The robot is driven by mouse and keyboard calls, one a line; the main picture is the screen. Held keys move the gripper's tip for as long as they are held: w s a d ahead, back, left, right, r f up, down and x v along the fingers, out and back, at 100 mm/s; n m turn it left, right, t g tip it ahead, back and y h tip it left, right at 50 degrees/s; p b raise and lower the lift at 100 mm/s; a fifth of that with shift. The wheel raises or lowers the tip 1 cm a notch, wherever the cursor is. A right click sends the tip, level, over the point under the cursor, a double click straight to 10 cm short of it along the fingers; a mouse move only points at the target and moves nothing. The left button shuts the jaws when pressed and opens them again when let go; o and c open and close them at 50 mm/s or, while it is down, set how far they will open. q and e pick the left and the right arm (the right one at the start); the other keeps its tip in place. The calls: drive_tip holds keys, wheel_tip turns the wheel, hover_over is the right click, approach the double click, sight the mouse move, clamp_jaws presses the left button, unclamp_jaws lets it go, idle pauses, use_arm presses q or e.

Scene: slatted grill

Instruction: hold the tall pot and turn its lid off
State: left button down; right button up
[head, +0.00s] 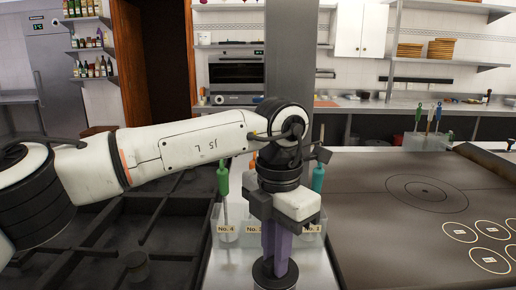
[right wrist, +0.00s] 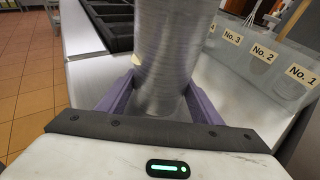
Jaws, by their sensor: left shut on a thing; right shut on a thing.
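The tall pot (right wrist: 165,60) is a grey metal cylinder standing upright in the right wrist view; its top runs out of that picture. My right gripper (right wrist: 162,98) is shut on the pot's side, with a purple finger on either side of it. In the head view, the dark round lid (head: 275,276) shows at the bottom edge. My left gripper (head: 277,255) points straight down from above, its purple fingers shut on the middle of the lid. The pot's body is out of view there, and whether the lid sits loose or tight cannot be seen.
Clear bins labelled No. 4 (head: 228,232) and others hold upright coloured-handled tools just behind my left gripper. A slatted grill (head: 160,222) lies to the left and a dark flat cooktop (head: 400,190) to the right. Shelves and an oven (head: 237,72) stand at the back.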

use_arm(q)
drive_tip(key=shift+d+f, duration=0.1)
drive_tip(key=shift+f, duration=0.35)
drive_tip(key=n, duration=0.3)
drive_tip(key=c, duration=1.7)
unclamp_jaws()
drive_tip(key=shift+o, duration=0.2)
drive_tip(key=shift+r, duration=3.25)
